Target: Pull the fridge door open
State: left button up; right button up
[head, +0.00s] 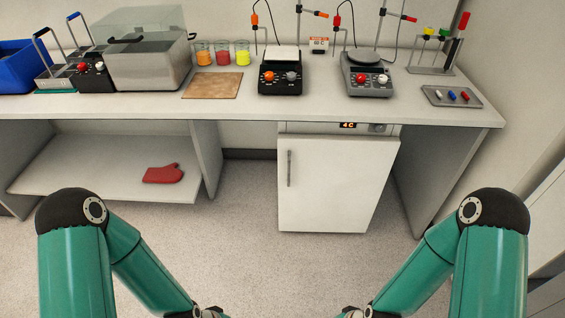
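The fridge door (337,186) is a white panel below the bench, shut flush with the cabinet as far as I can see. Its vertical grey handle (289,168) is near the door's left edge. A strip above the door carries a lit display (348,125) reading about 4 C and a knob. My two green arms come in at the lower left and lower right. Their far ends run off the bottom edge, in front of and below the fridge. Both grippers are out of the picture, and nothing touches the handle.
The bench (225,112) above holds a lidded steel bath (150,70), three beakers of coloured liquid, two hotplate-like devices and a small tray (451,97). A red mitt (164,173) lies on the low shelf at left. The floor (245,220) before the fridge is clear.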

aim_at(327, 182)
jog(key=i, duration=0.85)
jog(key=z, duration=0.05)
